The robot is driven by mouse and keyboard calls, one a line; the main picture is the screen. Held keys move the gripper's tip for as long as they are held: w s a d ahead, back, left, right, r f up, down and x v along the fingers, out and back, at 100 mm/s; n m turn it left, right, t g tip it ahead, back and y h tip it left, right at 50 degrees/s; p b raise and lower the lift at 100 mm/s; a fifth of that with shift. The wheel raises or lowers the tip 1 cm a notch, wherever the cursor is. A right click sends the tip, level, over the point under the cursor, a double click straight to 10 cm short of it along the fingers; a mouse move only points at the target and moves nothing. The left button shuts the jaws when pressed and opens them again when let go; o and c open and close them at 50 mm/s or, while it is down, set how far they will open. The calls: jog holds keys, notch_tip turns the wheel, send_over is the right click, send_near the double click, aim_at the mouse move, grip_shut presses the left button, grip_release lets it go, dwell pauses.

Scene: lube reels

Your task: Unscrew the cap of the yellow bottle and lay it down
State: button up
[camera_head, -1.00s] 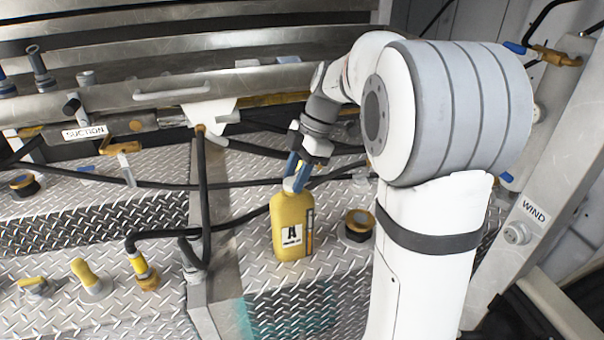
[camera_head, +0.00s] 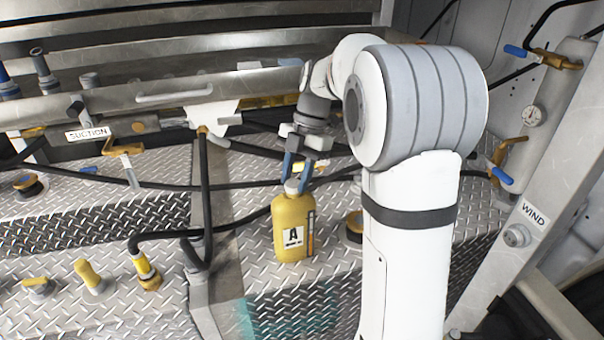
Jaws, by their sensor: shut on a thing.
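The yellow bottle (camera_head: 293,228) stands upright on the diamond-plate deck, with a black "A" label on its front. Its small pale cap (camera_head: 292,186) is at the top of the neck, partly covered by my fingers. My gripper (camera_head: 296,184) comes down from above with two blue fingers, one on each side of the cap, and is shut on it. The cap still appears to be at the bottle's mouth; I cannot tell how loose its thread is.
A black hose (camera_head: 203,200) runs down left of the bottle. A brass-and-black fitting (camera_head: 354,228) is close on the right, partly behind my arm. Yellow-handled valves (camera_head: 90,275) stand at the lower left. Bare deck (camera_head: 245,262) lies in front and left of the bottle.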

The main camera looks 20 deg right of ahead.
jog(key=shift+f, duration=0.2)
jog(key=n+g+p, duration=0.1)
jog(key=n, duration=0.2)
jog(key=shift+a+h, duration=0.1)
jog(key=shift+h, duration=0.3)
jog(key=shift+w+n+h, duration=0.1)
jog(key=shift+n+h, duration=0.3)
jog(key=shift+n, duration=0.7)
jog(key=shift+g, duration=0.3)
jog(key=o, duration=0.7)
jog(key=shift+w, duration=0.1)
jog(key=o, duration=0.3)
jog(key=shift+r, duration=0.1)
jog(key=shift+o, duration=0.2)
